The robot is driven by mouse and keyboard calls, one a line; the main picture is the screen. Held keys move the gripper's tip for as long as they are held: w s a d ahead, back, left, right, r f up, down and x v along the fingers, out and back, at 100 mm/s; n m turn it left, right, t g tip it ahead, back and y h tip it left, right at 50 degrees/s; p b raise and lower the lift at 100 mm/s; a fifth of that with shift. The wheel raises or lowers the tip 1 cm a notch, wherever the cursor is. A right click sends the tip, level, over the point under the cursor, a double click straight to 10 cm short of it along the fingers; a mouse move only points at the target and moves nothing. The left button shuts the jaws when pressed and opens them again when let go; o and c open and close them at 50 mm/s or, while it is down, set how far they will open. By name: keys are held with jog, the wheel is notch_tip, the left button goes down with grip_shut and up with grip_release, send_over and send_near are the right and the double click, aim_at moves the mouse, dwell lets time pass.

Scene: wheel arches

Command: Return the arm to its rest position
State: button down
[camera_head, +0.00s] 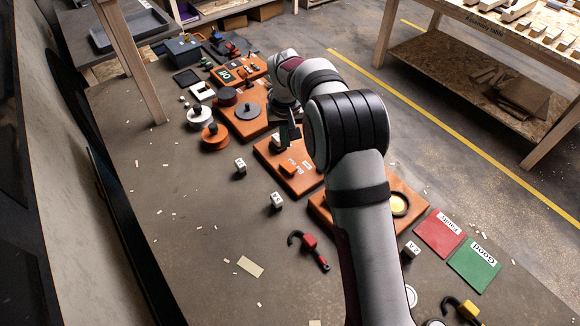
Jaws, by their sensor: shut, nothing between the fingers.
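My arm reaches from the bottom of the head camera view over the bench, bends at a black-banded joint, and runs on toward the far left. My gripper (290,133) shows small and dark at its end, above the far edge of the middle orange board (300,180). It is shut and holds nothing that I can see. My arm hides part of the bench and the boards on the right.
An orange board with dark discs (247,112) lies left of my gripper. Small white blocks (277,201), a red-and-black tool (308,243), and red (437,232) and green (474,264) mats lie nearer. The bench's left side is mostly clear, with scattered chips.

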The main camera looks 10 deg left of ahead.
jog(key=s+d+r+m+g, duration=0.1)
jog(key=s+d+r+m, duration=0.1)
jog(key=s+d+r, duration=0.4)
jog(key=s+d+r+m, duration=0.2)
jog(key=s+d+r, duration=0.35)
jog(key=s, duration=0.35)
jog(key=s+d+m, duration=0.2)
jog(key=s, duration=0.9)
jog(key=s+d+f+m+g+y, duration=0.1)
jog(key=s+m, duration=0.1)
jog(key=s, duration=0.9)
jog(key=shift+s+d+m, duration=0.2)
jog(key=shift+d+m, duration=0.1)
jog(key=shift+d, duration=0.05)
